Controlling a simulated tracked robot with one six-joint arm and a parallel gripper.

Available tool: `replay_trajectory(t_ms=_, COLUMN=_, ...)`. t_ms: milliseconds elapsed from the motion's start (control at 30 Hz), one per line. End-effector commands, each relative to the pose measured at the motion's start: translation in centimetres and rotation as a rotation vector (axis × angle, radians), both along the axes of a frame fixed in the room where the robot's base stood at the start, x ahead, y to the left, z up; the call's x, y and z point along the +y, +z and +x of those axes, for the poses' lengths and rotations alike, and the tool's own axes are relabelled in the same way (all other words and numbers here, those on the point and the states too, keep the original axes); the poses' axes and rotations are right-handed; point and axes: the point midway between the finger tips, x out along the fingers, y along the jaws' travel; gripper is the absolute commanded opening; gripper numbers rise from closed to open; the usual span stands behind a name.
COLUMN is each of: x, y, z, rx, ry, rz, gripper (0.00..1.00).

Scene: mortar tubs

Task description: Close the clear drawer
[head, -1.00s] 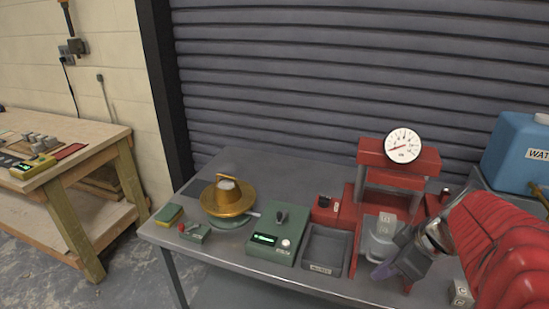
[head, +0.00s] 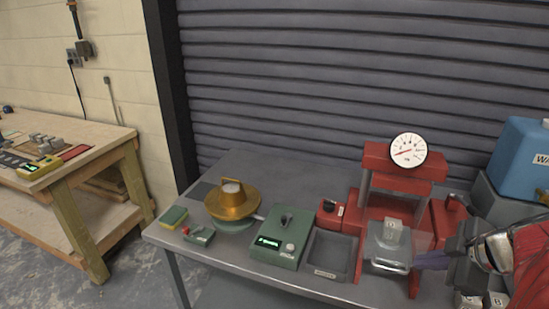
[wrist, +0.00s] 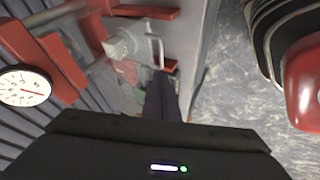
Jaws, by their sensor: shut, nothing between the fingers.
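The clear drawer (head: 377,256) is a see-through box with a pale handle along its front edge. It sticks out toward me from the base of the red press (head: 385,208). A grey cube (head: 393,230) shows in or behind it. In the wrist view the drawer (wrist: 130,88) and its upright-looking handle (wrist: 158,50) lie just beyond my fingers. My gripper (head: 420,262) is shut and empty, its purple fingers pointing left at the drawer's right side, near the handle. I cannot tell whether they touch it. The wrist view shows the fingers (wrist: 162,88) close together.
A round gauge (head: 408,150) tops the press. Left of it are an empty grey tray (head: 333,255), a green scale (head: 282,238) and a brass flow table (head: 232,203). Marked cubes (head: 480,300) are below my gripper. A blue water container (head: 520,160) stands at right.

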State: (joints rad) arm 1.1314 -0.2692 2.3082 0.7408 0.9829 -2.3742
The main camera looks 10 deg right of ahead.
Motion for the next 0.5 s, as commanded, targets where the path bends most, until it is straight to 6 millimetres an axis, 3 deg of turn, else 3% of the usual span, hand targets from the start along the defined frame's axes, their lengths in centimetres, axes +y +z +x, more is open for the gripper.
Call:
replay_trajectory(t_ms=267, x=0.2, y=-1.7, z=1.3, rx=0.002, ry=0.003, rz=0.003, gripper=0.00)
replay_trajectory(t_ms=500, x=0.4, y=-4.6, z=3.4, rx=0.003, ry=0.005, rz=0.005, gripper=0.00)
